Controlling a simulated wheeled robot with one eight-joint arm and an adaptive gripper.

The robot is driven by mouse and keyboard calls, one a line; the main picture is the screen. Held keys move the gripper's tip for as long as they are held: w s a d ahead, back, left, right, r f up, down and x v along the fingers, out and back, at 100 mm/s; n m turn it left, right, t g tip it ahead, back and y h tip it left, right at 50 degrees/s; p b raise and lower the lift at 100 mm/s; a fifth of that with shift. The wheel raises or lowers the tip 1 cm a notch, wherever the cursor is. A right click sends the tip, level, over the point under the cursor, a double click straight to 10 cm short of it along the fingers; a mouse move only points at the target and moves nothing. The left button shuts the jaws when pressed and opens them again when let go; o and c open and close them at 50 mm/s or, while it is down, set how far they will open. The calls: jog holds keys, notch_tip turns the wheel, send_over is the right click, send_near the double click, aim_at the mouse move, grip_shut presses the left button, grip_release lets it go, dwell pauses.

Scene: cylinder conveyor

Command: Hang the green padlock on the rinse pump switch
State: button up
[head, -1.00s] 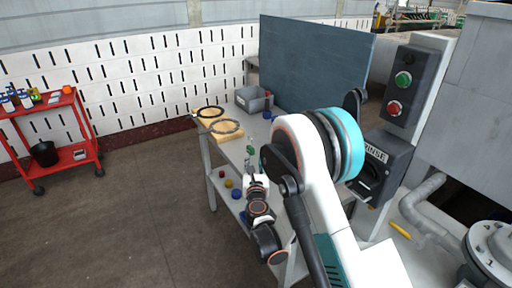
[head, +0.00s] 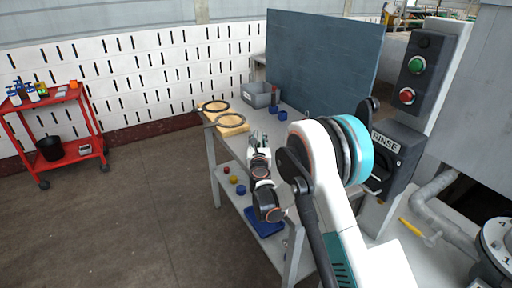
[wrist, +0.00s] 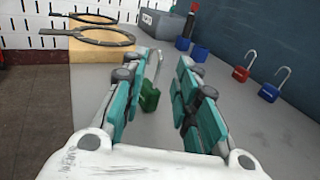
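The green padlock (wrist: 149,97) stands on the grey table with its steel shackle up. In the wrist view it is between the teal finger pads of my gripper (wrist: 168,62), close beside the left finger, with a clear gap to the right finger. My gripper is open; whether the left finger touches the padlock I cannot tell. In the head view my gripper (head: 259,143) is low over the table's front edge. The rinse pump switch (head: 392,158), a dark box labelled RINSE, is at the right, partly hidden by my arm.
A red padlock (wrist: 241,73) and a blue padlock (wrist: 269,92) stand to the right by the blue-grey panel (head: 318,62). A grey bin (head: 261,95) and a wooden block with dark rings (head: 231,121) are further back.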

jog(key=shift+w+a, duration=0.15)
jog(key=shift+w, duration=1)
grip_shut()
jog(key=shift+r, duration=0.15)
notch_tip(320, 180, up, 20)
jog(key=p, duration=0.6)
